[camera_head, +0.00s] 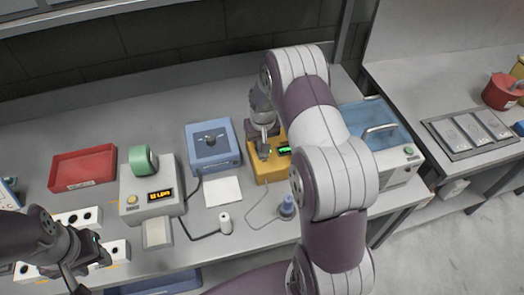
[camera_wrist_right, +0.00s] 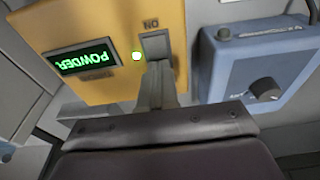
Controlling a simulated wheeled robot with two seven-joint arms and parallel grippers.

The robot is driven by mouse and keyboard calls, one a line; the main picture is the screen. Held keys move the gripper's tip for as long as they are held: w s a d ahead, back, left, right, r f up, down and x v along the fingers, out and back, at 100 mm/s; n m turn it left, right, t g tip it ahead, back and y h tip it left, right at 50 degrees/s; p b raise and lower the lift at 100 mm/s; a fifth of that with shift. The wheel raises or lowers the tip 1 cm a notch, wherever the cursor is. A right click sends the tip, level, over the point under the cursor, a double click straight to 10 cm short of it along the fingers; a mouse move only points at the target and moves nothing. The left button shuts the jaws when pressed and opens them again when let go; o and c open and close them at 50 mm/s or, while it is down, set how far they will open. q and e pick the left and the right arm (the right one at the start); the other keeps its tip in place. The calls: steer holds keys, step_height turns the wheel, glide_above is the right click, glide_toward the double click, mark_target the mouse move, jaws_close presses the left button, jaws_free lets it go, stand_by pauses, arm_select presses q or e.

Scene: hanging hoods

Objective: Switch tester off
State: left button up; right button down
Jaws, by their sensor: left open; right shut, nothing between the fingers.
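The tester appears to be the yellow box (camera_head: 273,169) on the bench, right of the blue box. In the right wrist view the yellow box (camera_wrist_right: 110,25) has a lit green display (camera_wrist_right: 86,64) reading "POWDER". My right gripper (camera_head: 264,150) is shut and empty at the box. In the right wrist view its fingertips (camera_wrist_right: 158,80) are right at the switch; contact is unclear. My left gripper (camera_head: 78,276) is open at the lower left, away from the tester.
A blue box with a knob (camera_head: 212,142) stands left of the tester. A grey device with an orange display (camera_head: 160,194) and a red tray (camera_head: 82,167) are further left. A blue-lidded bath (camera_head: 373,123) is to the right, behind my arm. A cable lies in front.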

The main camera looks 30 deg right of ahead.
steer(key=shift+s+f, duration=0.1)
steer(key=shift+f, duration=0.1)
steer(key=shift+r, duration=0.3)
step_height(320, 180, up, 6)
steer(key=p, duration=0.5)
steer(key=shift+r, duration=0.25)
